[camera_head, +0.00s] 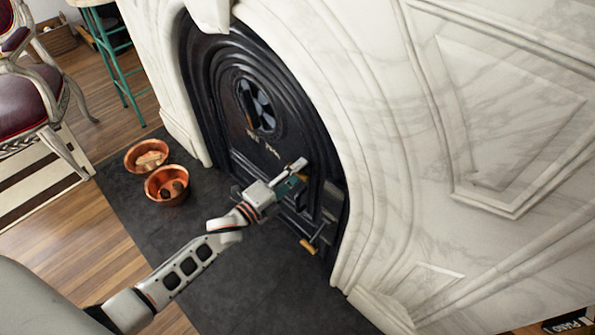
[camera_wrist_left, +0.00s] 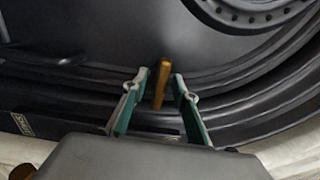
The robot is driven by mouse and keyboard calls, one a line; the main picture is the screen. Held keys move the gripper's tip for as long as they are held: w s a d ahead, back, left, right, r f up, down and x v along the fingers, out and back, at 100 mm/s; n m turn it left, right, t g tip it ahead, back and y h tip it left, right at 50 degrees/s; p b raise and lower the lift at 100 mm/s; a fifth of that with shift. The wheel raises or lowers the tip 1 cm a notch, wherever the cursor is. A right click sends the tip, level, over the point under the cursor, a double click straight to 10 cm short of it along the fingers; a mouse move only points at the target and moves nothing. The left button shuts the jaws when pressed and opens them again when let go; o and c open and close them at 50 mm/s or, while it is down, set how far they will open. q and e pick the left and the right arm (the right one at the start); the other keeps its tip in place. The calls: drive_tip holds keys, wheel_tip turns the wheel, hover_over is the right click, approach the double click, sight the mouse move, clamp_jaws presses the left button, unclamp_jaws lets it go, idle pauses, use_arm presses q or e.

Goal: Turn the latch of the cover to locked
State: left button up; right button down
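The black arched cover (camera_head: 245,140) stands upright in the marble fireplace, with a round vent in its upper part. My left gripper (camera_head: 291,177) is in front of the cover's right part and hides what is behind it. In the left wrist view, the brass-coloured latch handle (camera_wrist_left: 162,84) stands between the tips of my open left gripper (camera_wrist_left: 159,88). Gaps show on both sides of the handle, and neither finger appears to touch it. I cannot tell whether the latch is locked. My right gripper is in neither view.
Another brass-coloured handle (camera_head: 308,246) shows low on the fireplace front. Two copper bowls (camera_head: 167,185) (camera_head: 147,157) stand on the dark hearth (camera_head: 255,285) to the left. The white marble surround (camera_head: 385,150) rises close on the right. A chair (camera_head: 30,100) stands far left.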

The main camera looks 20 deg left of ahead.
use_arm(q)
drive_tip(key=shift+s, duration=0.1)
drive_tip(key=shift+s+a+f, duration=0.1)
drive_tip(key=shift+s+a, duration=0.1)
drive_tip(key=shift+s, duration=0.15)
drive_tip(key=v, duration=1.1)
